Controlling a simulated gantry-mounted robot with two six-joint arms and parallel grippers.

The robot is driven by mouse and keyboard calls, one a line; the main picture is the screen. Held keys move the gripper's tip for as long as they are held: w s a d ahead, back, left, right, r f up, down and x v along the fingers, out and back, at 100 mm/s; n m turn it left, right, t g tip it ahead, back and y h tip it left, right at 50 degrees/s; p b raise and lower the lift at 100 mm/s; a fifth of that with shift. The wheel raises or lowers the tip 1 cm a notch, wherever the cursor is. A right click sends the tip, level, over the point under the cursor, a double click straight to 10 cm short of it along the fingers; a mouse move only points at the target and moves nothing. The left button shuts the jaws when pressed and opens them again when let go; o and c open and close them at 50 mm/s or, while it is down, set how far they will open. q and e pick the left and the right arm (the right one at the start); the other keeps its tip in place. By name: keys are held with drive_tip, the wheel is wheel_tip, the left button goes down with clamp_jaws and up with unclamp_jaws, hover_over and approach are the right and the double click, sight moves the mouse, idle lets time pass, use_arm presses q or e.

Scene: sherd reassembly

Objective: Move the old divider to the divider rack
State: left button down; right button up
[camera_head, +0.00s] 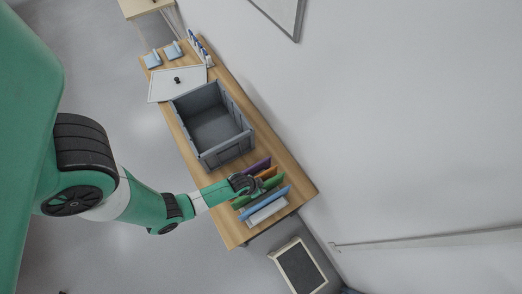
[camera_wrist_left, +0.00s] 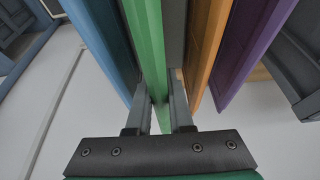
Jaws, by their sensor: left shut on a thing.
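My left gripper (camera_head: 243,184) is at the near end of the table, among coloured dividers. In the left wrist view the gripper (camera_wrist_left: 158,88) is shut on a green divider (camera_wrist_left: 146,40), which stands on edge between the two fingers. The green divider (camera_head: 270,189) also shows in the head view, partly hidden by my gripper. The divider rack (camera_head: 267,213) shows as a pale grey piece beside and under the dividers. Which divider is the old one, and whether the held one touches the rack, I cannot tell. My right gripper is not in view.
A blue divider (camera_head: 266,202) stands on one side of the held one; an orange divider (camera_head: 268,173) and a purple divider (camera_head: 258,166) on the other. An open grey crate (camera_head: 187,134) stands close by on the wooden table (camera_head: 290,180).

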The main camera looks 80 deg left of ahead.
use_arm(q)
drive_tip(key=shift+f, duration=0.45)
drive_tip(key=shift+f+b, duration=1.25)
drive_tip(key=shift+b, duration=0.15)
drive_tip(key=c, duration=0.7)
unclamp_jaws()
drive_tip(key=shift+c, duration=0.2)
drive_tip(key=shift+r, duration=0.15)
